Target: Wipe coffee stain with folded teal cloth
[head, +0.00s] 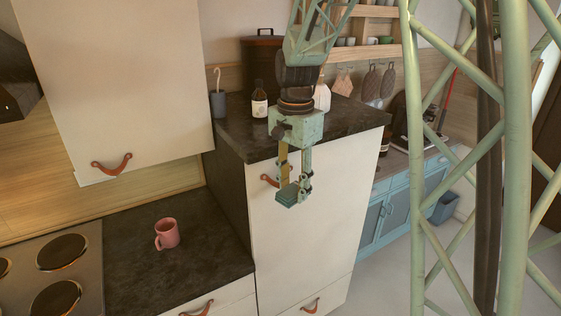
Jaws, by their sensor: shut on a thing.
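My gripper (292,190) hangs pointing down in front of the tall white cabinet. It is shut on a small teal piece at its fingertips, which I take for the folded teal cloth (288,194); its outline is hard to tell from the green fingers. The gripper is beside an orange leather pull (268,180) on the cabinet front; I cannot tell whether they touch. I cannot make out a coffee stain on the dark surfaces.
A hob (60,252) is at lower left. An upper cupboard (125,80) overhangs the counter. The counter around the mug looks clear.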

